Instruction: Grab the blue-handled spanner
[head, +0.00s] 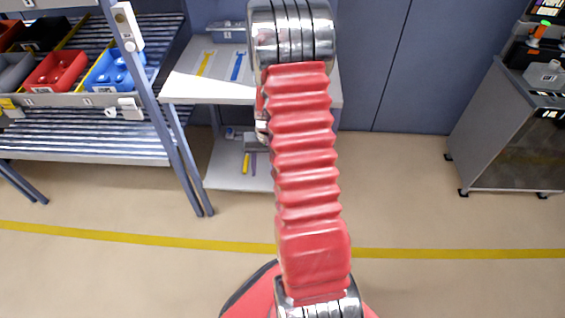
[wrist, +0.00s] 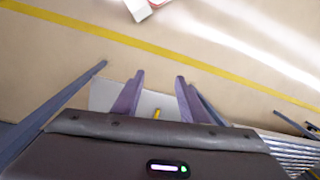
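A blue tool (head: 237,66), which looks like the blue-handled spanner, lies on the white tabletop (head: 205,88) in the head view, left of my arm. A yellow-handled tool (head: 204,63) lies to its left. My gripper (wrist: 159,76) shows in the wrist view with its two purple-grey fingers apart and nothing between them. It points down past a pale shelf, on which a small yellow piece (wrist: 157,113) shows beyond the fingers. The blue tool is not visible in the wrist view. In the head view my arm hides most of the gripper.
A rack with a red bin (head: 56,71) and a blue bin (head: 113,70) stands at the left. The table's lower shelf (head: 230,180) holds a yellow and a purple piece. A grey cabinet (head: 510,140) stands at the right. The floor between is clear.

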